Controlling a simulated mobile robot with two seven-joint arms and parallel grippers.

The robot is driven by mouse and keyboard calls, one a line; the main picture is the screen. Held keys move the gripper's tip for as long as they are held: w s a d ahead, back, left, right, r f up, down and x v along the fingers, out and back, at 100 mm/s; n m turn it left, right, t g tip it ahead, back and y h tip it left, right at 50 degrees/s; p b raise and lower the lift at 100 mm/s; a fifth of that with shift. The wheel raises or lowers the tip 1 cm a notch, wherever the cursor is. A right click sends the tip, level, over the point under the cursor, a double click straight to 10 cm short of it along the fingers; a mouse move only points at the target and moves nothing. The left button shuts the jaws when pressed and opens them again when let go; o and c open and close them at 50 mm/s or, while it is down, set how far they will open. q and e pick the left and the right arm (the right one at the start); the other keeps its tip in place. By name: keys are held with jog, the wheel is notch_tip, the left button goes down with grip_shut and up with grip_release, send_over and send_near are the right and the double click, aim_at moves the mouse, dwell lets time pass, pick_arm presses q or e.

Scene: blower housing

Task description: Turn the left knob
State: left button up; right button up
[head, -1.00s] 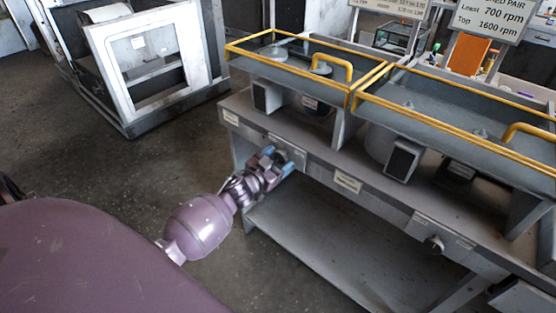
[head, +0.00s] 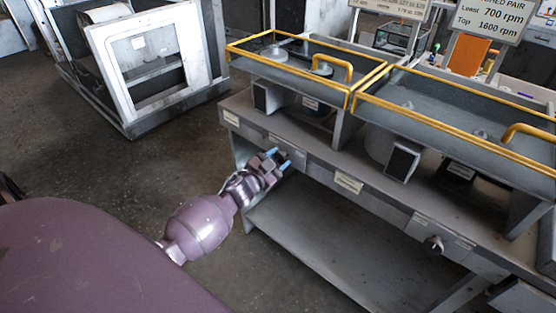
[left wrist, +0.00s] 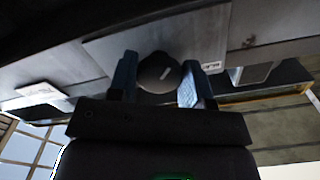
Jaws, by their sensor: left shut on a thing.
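The left knob (left wrist: 160,72) is dark and round with a pale pointer mark, on a metal plate of the bench front in the left wrist view. My left gripper (head: 279,159) reaches the bench front in the head view, where it largely hides this knob. In the left wrist view its blue fingers (left wrist: 160,82) stand on both sides of the knob, shut on it. The pointer mark is tilted. A second knob (head: 433,245) sits farther right on the bench front, untouched. My right gripper is not in view.
The grey bench (head: 330,165) has a lower shelf (head: 345,250) below the knobs. Yellow-railed trays (head: 455,120) stand above the bench top. A white-framed machine (head: 155,70) stands at the back left. Bare floor (head: 120,170) lies left of the bench.

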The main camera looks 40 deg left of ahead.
pick_arm(q)
jog(key=m, duration=0.4)
jog(key=shift+a+m, duration=0.1)
jog(key=shift+m, duration=0.3)
dwell(0.4)
jog(key=o, duration=0.9)
jog(key=shift+s, duration=0.1)
jog(key=s, duration=1)
jog(key=shift+s+a+r+p, duration=0.1)
jog(key=shift+s+a+p, duration=0.2)
jog(key=shift+a+p, duration=0.1)
